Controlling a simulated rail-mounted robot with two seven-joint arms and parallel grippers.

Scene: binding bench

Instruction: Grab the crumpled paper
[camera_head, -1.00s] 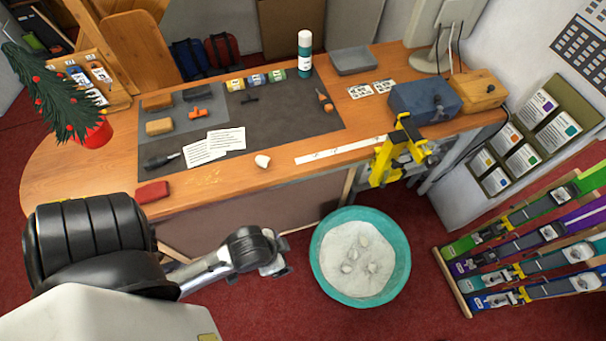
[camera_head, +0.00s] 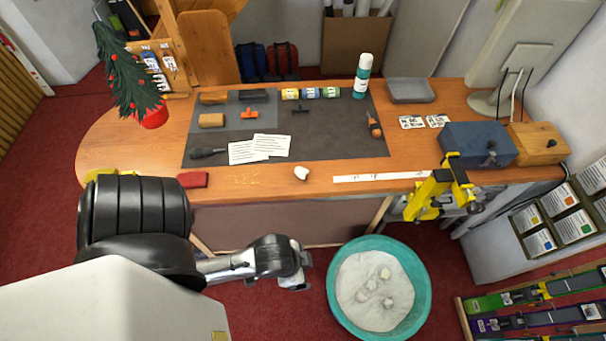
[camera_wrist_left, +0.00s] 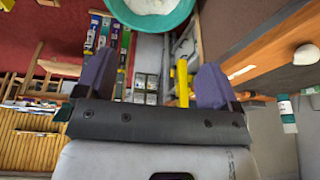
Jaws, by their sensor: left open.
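The crumpled paper (camera_head: 301,173) is a small white lump on the front edge of the wooden bench, in the head view. It also shows at the right of the left wrist view (camera_wrist_left: 306,54). My left gripper (camera_head: 297,265) is in front of the bench, below and apart from the paper. In the left wrist view, its two purple-grey fingers (camera_wrist_left: 152,82) are spread with nothing between them. More white crumpled lumps (camera_head: 374,289) lie in the lined teal basin (camera_head: 424,288) on the floor. My right gripper is not in view.
A wooden bench (camera_head: 130,165) carries a dark mat (camera_head: 330,135) with tools, paint jars and printed sheets. A white ruler (camera_head: 380,177) and a yellow clamp-like tool (camera_head: 440,188) are right of the paper. A red block (camera_head: 193,179) lies to the left.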

